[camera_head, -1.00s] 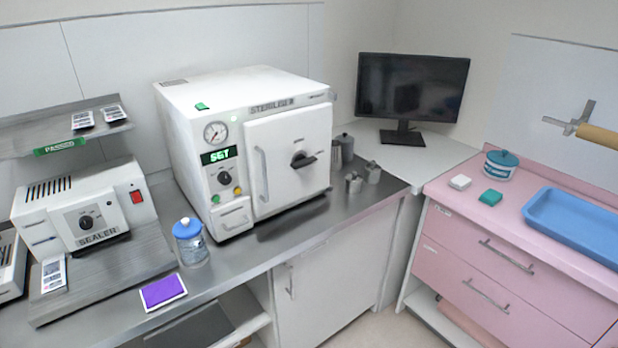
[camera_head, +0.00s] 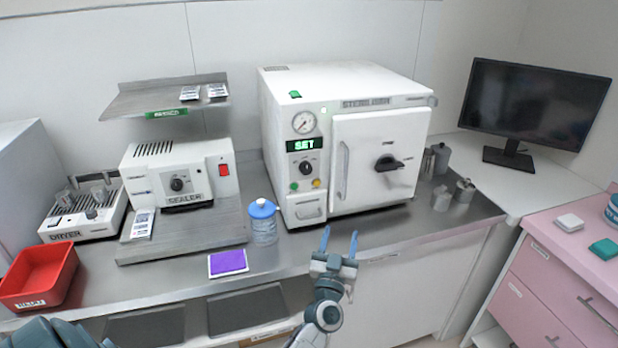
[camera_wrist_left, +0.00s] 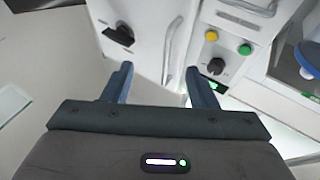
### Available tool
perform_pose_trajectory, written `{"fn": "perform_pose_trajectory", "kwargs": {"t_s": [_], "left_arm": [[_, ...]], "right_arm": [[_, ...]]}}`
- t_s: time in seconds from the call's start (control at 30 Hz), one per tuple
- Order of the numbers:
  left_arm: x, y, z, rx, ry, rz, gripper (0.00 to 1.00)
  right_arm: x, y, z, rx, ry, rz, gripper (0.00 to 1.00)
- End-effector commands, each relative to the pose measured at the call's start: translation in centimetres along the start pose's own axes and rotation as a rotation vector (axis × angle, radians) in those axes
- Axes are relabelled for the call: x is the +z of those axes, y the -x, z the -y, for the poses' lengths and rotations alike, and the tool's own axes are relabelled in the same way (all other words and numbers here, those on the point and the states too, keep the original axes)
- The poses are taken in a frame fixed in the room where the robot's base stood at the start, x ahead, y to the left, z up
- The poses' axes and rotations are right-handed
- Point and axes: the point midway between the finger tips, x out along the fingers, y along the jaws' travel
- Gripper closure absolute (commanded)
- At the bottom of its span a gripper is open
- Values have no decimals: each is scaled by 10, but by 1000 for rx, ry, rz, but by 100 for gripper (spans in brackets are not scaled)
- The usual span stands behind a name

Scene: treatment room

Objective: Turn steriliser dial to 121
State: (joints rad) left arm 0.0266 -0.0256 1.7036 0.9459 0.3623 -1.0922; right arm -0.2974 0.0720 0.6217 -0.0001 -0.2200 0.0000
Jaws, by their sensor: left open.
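The white steriliser (camera_head: 350,95) stands on the steel counter with its door shut. Its black dial (camera_head: 305,168) sits under a green display (camera_head: 304,145) that reads SET, with a gauge above and small coloured buttons below. My left gripper (camera_head: 340,236) is open and empty, in front of and below the steriliser, apart from it. In the left wrist view the dial (camera_wrist_left: 215,67) lies beyond the fingers, on the right, near a yellow and a green button. The black door handle (camera_wrist_left: 120,35) shows upper left there. My right gripper is not in view.
A blue-lidded jar (camera_head: 263,222) stands left of the steriliser, close to its front corner. A purple pad (camera_head: 228,262) lies at the counter's front. The sealer (camera_head: 178,180) is further left. Metal canisters (camera_head: 441,197) stand at the right.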

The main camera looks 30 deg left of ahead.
Motion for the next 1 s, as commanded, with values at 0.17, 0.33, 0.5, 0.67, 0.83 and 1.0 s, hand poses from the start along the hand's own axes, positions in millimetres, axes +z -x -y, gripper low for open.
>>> {"fn": "perform_pose_trajectory", "kwargs": {"t_s": [0.17, 0.33, 0.5, 0.67, 0.83, 1.0], "left_arm": [[-39, -32, 38, -313, 13, -83, 47], [-48, -40, 57, -470, 13, -72, 47], [-52, -52, 66, -498, 11, -68, 47], [-55, -78, 80, -496, 8, -69, 47], [-56, -106, 95, -495, 9, -68, 47], [-56, -125, 106, -495, 10, -67, 47]], "right_arm": [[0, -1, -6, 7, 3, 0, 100], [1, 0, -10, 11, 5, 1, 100], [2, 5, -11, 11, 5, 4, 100], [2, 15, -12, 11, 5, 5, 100], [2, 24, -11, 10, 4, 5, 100], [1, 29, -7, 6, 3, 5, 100]]}}
